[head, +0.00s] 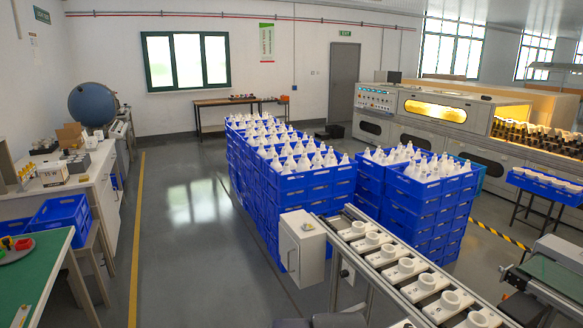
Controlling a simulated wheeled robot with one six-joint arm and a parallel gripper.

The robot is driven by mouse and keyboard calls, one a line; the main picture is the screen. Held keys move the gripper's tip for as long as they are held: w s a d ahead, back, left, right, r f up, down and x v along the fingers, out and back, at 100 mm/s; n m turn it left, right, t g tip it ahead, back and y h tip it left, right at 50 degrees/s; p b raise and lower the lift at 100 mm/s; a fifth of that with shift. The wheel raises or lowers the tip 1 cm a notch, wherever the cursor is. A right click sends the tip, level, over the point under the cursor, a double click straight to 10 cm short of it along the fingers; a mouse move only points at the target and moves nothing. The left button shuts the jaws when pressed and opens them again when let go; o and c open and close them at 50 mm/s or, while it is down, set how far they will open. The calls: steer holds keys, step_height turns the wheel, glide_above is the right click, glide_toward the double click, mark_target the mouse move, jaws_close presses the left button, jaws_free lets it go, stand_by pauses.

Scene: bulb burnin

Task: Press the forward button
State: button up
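No button marked forward can be made out in the head view. A panel with several small coloured buttons or lamps (375,99) is on the front left of the long oven-like machine (430,106) at the back right. Its labels cannot be read. My gripper is not in view.
Stacked blue crates (300,192) of white bulbs fill the middle. A conveyor with white sockets runs to the lower right. A white bench (70,185) and a green-topped table (30,275) line the left. The grey floor (185,240) between is clear, with a yellow line.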

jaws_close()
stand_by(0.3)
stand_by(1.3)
